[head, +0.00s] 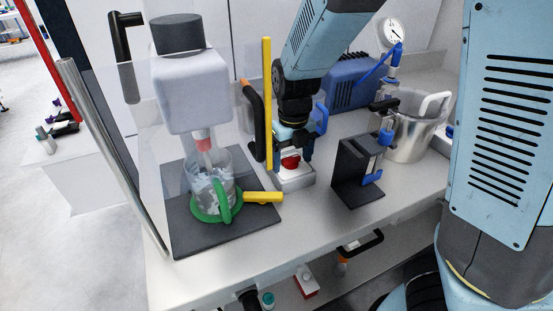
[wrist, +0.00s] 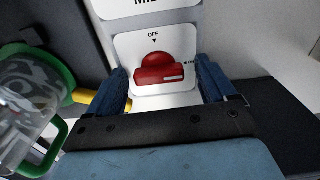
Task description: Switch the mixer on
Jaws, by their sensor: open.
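The mixer (head: 190,90) is a pale grey housing with a dark cap, standing over a clear beaker (head: 213,180) held in a green ring on a dark base. Its switch is a red knob (wrist: 157,68) on a white plate (wrist: 125,48) marked OFF at the top and ON at the right. A pale bar shows at the knob's lower right; I cannot tell which mark it is set to. The knob also shows in the head view (head: 290,162). My gripper (wrist: 160,74) is open, with one blue finger either side of the knob; contact is not clear.
A yellow upright bar (head: 267,100) and a black handle (head: 257,120) stand left of my gripper. A black stand (head: 352,175) with a blue clip is to the right, and a steel pot (head: 410,125) behind it. The bench's front right is clear.

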